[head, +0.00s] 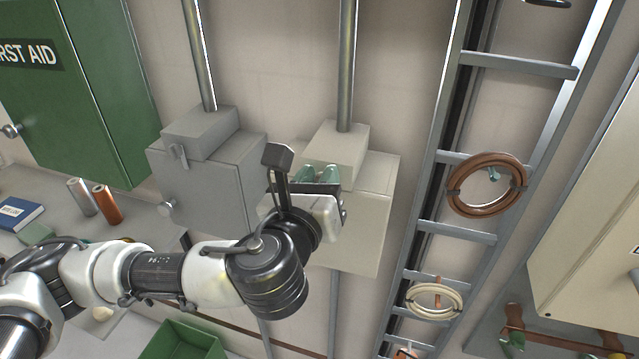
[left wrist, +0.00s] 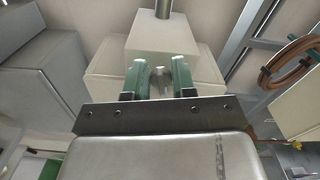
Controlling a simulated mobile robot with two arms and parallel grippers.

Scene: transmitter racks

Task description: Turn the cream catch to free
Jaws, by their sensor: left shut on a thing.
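The cream box (head: 372,190) hangs on the wall, with a smaller cream block (head: 340,146) at its top and a conduit rising from that. My left gripper (head: 318,174) is at the front of this box, its green fingertips against the small block. In the left wrist view the green fingers (left wrist: 157,82) are closed on the pale cream catch (left wrist: 158,76), which shows between them in front of the cream block (left wrist: 162,40). In the head view the catch is hidden by the gripper, and its exact angle is hard to tell. My right gripper is not in view.
A grey box (head: 212,190) with its own grey catch (head: 179,154) hangs just left. A ladder-like cable rack (head: 455,230) with brown (head: 463,187) and cream cable coils (head: 434,313) stands right. A green first-aid cabinet (head: 100,90) is at upper left.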

